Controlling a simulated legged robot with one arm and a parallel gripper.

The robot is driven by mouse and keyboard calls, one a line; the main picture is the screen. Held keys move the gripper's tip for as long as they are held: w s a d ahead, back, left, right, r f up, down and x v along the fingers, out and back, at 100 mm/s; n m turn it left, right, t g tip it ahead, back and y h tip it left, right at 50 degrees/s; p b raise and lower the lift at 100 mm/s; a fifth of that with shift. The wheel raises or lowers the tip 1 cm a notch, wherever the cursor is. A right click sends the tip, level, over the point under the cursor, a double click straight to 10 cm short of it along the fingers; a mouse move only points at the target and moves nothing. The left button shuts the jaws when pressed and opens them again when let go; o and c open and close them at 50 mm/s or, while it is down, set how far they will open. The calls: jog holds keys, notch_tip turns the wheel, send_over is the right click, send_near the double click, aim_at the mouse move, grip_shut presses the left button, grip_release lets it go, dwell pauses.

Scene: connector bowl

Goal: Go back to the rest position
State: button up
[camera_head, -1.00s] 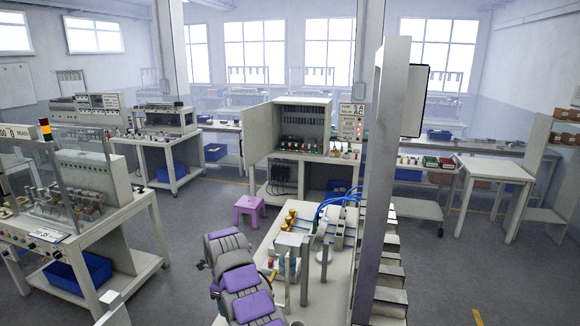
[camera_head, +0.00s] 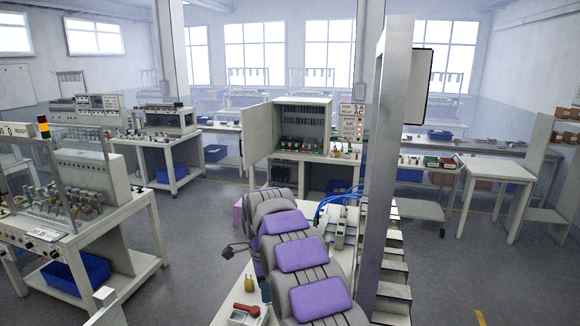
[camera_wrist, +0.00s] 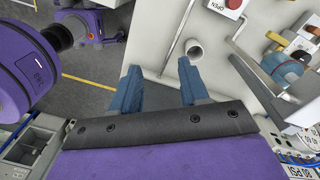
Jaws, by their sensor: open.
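My gripper shows in the wrist view (camera_wrist: 159,84), its two blue fingers spread apart. I see nothing held between them. Beyond the fingers are a pale panel and a round pipe end (camera_wrist: 194,49). In the head view my purple and grey arm reaches over the pale workbench in front of me; I cannot make out the fingertips there. The arm hides much of the benchtop.
A red-handled part (camera_head: 246,310) and a brass part (camera_head: 249,283) are on the near bench. A tall grey post (camera_head: 388,180) stands right of my arm. A red button (camera_wrist: 234,4) is on the panel. Open floor (camera_head: 200,240) lies left of the bench.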

jog(key=s+d+r+n+b, duration=0.2)
jog(key=s+d+n, duration=0.2)
jog(key=s+d, duration=0.45)
jog(key=s+d+r+n+b, duration=0.25)
jog(key=s+d, duration=0.35)
jog(key=s, duration=0.5)
jog(key=s+d+f+n+b, duration=0.1)
jog(key=s+d+f+n, duration=0.2)
jog(key=s, duration=1)
jog(key=s+d+f+n+g+b, duration=0.1)
jog(key=s+f+n, duration=0.4)
jog(key=s, duration=0.8)
jog(key=shift+s+d+f+b, duration=0.25)
jog(key=shift+d+f+b, duration=0.35)
jog(key=shift+d, duration=0.6)
